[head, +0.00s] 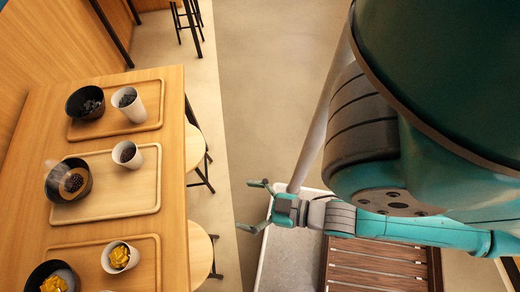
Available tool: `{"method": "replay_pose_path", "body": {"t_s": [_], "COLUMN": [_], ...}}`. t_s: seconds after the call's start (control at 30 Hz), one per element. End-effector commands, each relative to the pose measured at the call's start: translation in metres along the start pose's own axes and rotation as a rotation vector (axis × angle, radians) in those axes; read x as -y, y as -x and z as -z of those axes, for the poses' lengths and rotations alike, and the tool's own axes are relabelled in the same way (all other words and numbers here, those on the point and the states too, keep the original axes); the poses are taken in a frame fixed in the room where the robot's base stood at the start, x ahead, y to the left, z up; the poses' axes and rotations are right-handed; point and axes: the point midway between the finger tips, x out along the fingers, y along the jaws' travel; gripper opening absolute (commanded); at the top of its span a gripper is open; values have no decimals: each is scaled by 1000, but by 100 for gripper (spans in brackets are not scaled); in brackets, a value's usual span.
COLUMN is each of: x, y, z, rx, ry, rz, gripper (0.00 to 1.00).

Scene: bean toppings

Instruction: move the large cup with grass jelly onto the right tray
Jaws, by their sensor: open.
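A tall white cup (133,108) with dark, chunky contents that look like grass jelly stands upright on the far wooden tray (152,88), right of a black bowl. In the picture the trays lie one below another along the table: far, middle (115,205) and near (148,262). None lies clearly to the right of the others, so I cannot tell which is the right tray. My gripper (251,206) is open and empty, its fingers pointing left. It is off the table's right side, well apart from the cup and trays.
The far black bowl (85,103) holds dark pieces. The middle tray carries a black bowl (68,181) and a smaller white cup (127,155) of dark beans. The near tray carries a yellow-topped bowl and cup (119,257). Stools (200,250) stand along the table (172,180); open floor lies beyond.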

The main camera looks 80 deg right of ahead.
Motion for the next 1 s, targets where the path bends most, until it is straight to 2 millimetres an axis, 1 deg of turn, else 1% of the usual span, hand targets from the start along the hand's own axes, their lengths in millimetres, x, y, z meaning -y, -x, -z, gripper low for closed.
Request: {"method": "replay_pose_path", "body": {"t_s": [0.03,0.1,0.2,0.3,1.0], "x": [2,3,4,4,4], "y": [13,25,36,41,41], "z": [4,10,16,18,19], "rx": [13,21,27,31,30], "ry": [3,6,8,10,11], "rz": [11,22,30,34,34], "gripper": [100,100,100,100,100]}}
